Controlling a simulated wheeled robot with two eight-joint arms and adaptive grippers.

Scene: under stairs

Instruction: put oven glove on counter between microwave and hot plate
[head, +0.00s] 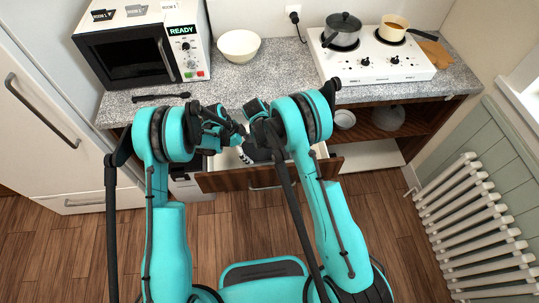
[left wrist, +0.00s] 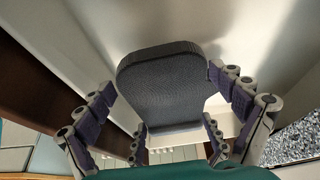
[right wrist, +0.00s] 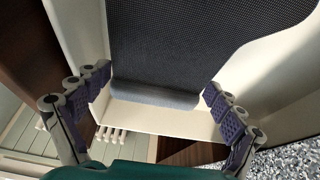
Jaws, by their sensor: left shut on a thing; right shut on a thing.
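The dark grey, fabric-textured oven glove (head: 262,156) is in the open drawer, mostly hidden by my arms. My left gripper (head: 236,133) and right gripper (head: 257,112) are close together above the drawer. In the left wrist view the rounded glove (left wrist: 165,85) sits between the fingers, which bear on its edges. In the right wrist view the glove (right wrist: 190,45) also lies between the fingers.
A cream bowl (head: 239,45) stands on the counter beside the microwave. A dark utensil (head: 161,97) lies at the front edge. A grey pot (head: 342,31) and a cream pan (head: 392,27) stand on the hot plate. The drawer (head: 230,182) projects below the counter.

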